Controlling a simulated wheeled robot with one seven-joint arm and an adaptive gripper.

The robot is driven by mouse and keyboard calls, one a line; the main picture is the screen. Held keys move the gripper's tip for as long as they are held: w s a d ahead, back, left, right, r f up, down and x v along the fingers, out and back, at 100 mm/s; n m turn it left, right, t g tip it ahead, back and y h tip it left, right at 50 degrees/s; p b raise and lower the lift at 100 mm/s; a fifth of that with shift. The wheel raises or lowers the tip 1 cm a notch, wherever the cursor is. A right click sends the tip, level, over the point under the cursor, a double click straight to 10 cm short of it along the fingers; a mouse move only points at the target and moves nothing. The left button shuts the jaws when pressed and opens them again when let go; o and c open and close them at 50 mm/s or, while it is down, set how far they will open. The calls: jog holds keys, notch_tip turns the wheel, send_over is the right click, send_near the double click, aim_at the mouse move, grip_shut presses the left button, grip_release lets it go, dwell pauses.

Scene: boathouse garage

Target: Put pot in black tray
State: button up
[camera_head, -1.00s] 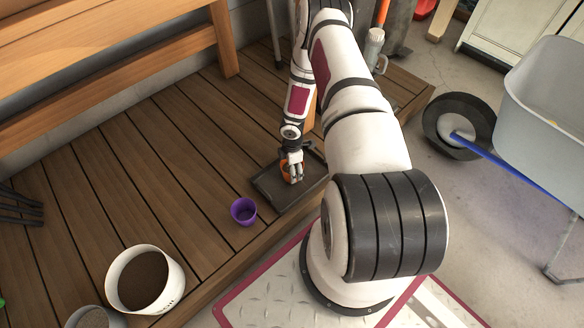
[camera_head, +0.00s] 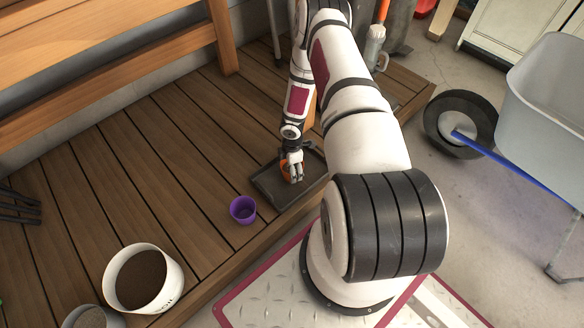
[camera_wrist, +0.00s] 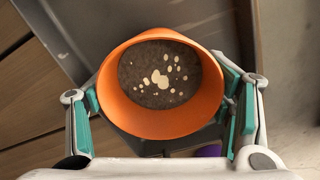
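The orange pot (camera_head: 285,167) is over the black tray and mostly hidden by my gripper in the head view. In the wrist view the pot (camera_wrist: 115,88) is seen from above, with dark soil and pale bits inside. My gripper (camera_head: 291,172) has a finger on each side of the pot, with teal pads against its wall. The black tray (camera_head: 273,190) lies on the wooden deck, and its dark surface (camera_wrist: 130,20) shows behind the pot in the wrist view. Whether the pot's base touches the tray is hidden.
A purple pot (camera_head: 243,209) stands on the deck just left of the tray. A white bucket of soil (camera_head: 170,290) is at the front left. A wooden bench (camera_head: 110,60) is behind. A wheelbarrow (camera_head: 545,95) stands right. The middle deck is clear.

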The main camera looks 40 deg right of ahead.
jog(key=o, duration=0.4)
notch_tip(320, 180, up, 12)
jog(key=shift+r, duration=0.1)
dwell(0.5)
grip_shut()
dwell(0.5)
dwell(1.1)
